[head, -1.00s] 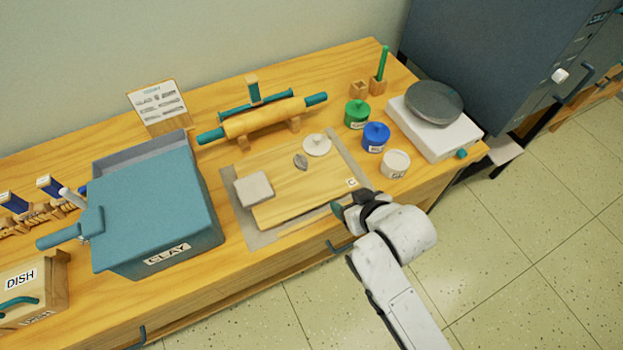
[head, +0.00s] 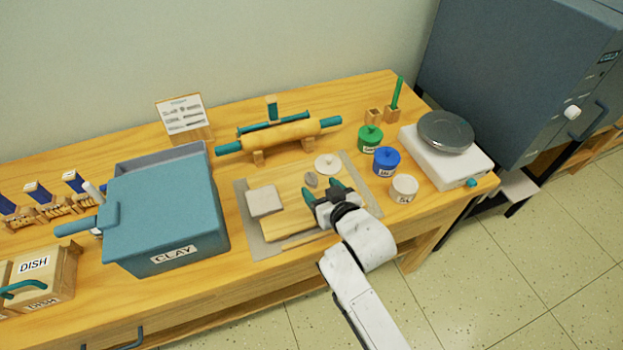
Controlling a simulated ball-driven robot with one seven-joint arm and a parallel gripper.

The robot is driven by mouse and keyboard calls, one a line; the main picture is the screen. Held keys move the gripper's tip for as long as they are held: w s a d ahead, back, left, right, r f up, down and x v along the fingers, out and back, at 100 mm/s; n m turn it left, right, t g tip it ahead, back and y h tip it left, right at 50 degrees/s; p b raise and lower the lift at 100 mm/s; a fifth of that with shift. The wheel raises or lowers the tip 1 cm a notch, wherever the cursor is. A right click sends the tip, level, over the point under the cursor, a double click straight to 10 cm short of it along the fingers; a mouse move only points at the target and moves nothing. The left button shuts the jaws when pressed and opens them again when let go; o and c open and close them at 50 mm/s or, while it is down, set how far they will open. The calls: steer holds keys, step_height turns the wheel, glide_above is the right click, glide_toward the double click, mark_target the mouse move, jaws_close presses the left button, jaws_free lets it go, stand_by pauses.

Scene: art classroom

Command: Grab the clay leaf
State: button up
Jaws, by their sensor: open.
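The clay leaf (head: 311,179) is a small grey leaf shape lying on the wooden board (head: 285,218), between a square clay slab and a round clay disc. My gripper (head: 324,190) is over the board just in front of the leaf, on its near side. Its two teal fingertips are spread apart with nothing between them. I cannot tell how high the fingertips are above the board.
The clay slab (head: 264,201) lies left of the leaf and the pale knobbed disc (head: 328,164) right behind it. Green (head: 370,138), blue (head: 386,160) and white (head: 404,188) jars stand to the right. A rolling pin (head: 280,132) rests behind; the teal clay bin (head: 165,215) stands left.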

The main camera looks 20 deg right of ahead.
mark_target(315, 184)
steer(key=shift+f+x, duration=0.2)
steer(key=shift+x, duration=2.1)
steer(key=shift+s+d, duration=0.1)
steer(key=shift+d, duration=0.1)
steer(key=shift+f, duration=0.15)
steer(key=c, duration=1.1)
